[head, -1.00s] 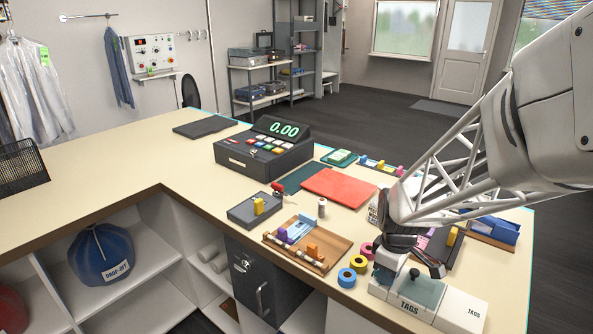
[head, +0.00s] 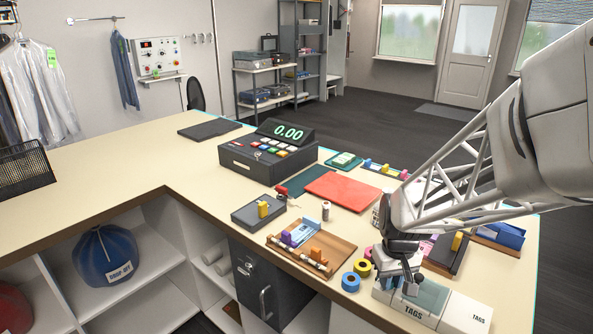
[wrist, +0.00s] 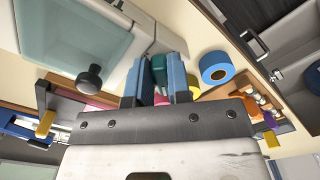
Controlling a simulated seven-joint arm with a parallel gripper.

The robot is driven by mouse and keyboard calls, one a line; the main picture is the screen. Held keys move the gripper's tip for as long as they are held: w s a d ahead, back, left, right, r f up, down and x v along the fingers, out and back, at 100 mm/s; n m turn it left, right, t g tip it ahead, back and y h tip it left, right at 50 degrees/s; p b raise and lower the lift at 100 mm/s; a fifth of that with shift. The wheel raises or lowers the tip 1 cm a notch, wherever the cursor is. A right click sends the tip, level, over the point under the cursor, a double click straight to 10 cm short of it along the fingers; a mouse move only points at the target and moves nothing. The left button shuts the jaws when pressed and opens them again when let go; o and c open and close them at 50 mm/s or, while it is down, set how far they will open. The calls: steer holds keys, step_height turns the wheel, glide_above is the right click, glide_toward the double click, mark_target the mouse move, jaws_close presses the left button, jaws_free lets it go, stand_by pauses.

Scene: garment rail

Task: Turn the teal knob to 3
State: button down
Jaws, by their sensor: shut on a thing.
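My gripper (head: 404,283) is down at the left part of the white tag box (head: 408,307), marked "TAGS", on the counter. In the wrist view its two blue finger pads (wrist: 162,80) are close together with the teal knob (wrist: 158,66) between them. The gripper is shut on this knob. The pads hide much of the knob, and the head view hides it behind the gripper. I cannot make out a pointer or number marks, so its setting cannot be read.
The tag box has a pale teal lid (wrist: 60,35) with a black round handle (wrist: 90,80), close beside the fingers. Blue tape (wrist: 216,68) and yellow tape (head: 362,267) lie to its left. A wooden tray (head: 338,252) stands farther left. The counter's front edge is near.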

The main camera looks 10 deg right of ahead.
steer(key=m, duration=0.4)
steer(key=shift+a+m, duration=0.25)
steer(key=shift+m, duration=0.15)
steer(key=m, duration=0.4)
steer(key=shift+w+a, duration=0.2)
steer(key=m, duration=0.5)
steer(key=shift+w+a, duration=0.15)
steer(key=shift+w, duration=0.05)
steer(key=m, duration=0.4)
steer(key=shift+w+m, duration=0.25)
steer(key=shift+m, duration=0.05)
steer(key=m, duration=0.4)
steer(key=shift+w, duration=0.2)
steer(key=m, duration=0.5)
steer(key=shift+w, duration=0.25)
steer(key=m, duration=0.4)
steer(key=shift+w+d+m, duration=0.1)
steer(key=shift+d+m, duration=0.2)
steer(key=shift+d, duration=0.05)
steer(key=shift+d+m, duration=0.2)
steer(key=shift+m, duration=1.7)
